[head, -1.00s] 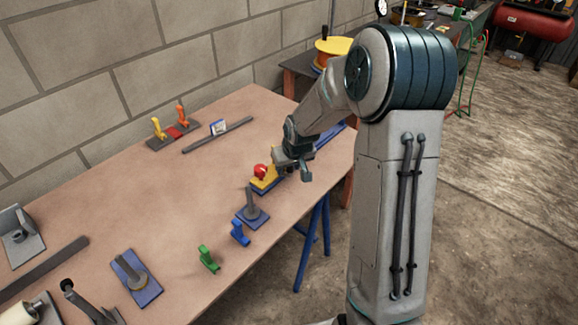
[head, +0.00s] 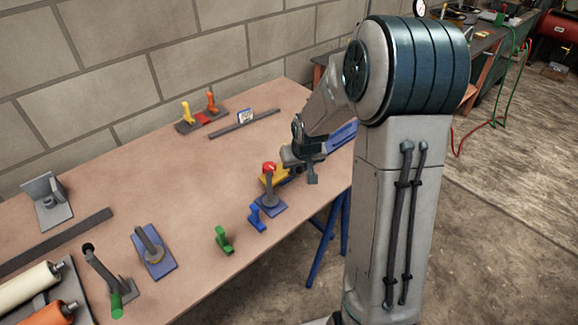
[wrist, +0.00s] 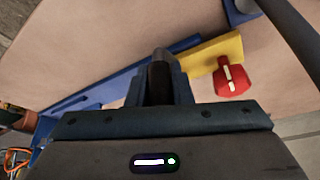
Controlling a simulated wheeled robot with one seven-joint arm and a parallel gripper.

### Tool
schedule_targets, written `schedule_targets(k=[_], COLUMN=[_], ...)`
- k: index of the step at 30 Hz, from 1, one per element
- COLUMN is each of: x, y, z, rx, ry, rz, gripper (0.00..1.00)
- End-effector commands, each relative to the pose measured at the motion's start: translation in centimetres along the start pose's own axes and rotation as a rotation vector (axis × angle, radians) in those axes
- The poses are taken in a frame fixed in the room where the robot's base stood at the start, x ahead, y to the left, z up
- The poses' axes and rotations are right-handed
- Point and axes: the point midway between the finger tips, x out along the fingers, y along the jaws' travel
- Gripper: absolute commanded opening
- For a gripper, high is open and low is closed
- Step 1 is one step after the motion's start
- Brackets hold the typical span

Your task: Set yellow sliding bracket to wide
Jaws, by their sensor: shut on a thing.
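The yellow sliding bracket (head: 280,177) sits on a blue rail (head: 343,134) at the table's right edge. Its red knob (head: 269,167) shows just left of my gripper (head: 305,163). In the wrist view, the yellow bracket (wrist: 217,51) and red knob (wrist: 232,77) lie to the right of my gripper (wrist: 160,82), and the blue rail (wrist: 95,92) runs off to the left. The fingers are closed around a dark, round-topped post that looks like the bracket's handle. Where the post meets the bracket is hidden.
A dark post on a blue base (head: 270,206) stands close in front of the bracket. Blue (head: 257,219) and green (head: 223,240) small pieces stand near the front edge. A brick wall (head: 200,60) is behind. The table's middle is clear.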

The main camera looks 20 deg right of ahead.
Motion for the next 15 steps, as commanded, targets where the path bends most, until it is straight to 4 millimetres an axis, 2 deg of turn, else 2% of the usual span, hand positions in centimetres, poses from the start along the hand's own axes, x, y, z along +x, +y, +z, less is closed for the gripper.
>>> schedule_targets(k=[8, 9, 11, 15], x=[-0.01, 0.0, 0.0, -0.01], y=[-0.36, -0.4, -0.42, -0.23], z=[0.32, 0.33, 0.34, 0.28], rx=[0.0, 0.0, -0.001, 0.002], ry=[-0.006, -0.007, -0.007, -0.005], rz=[-0.005, -0.005, -0.005, -0.003], gripper=[0.0, 0.22, 0.39, 0.42])
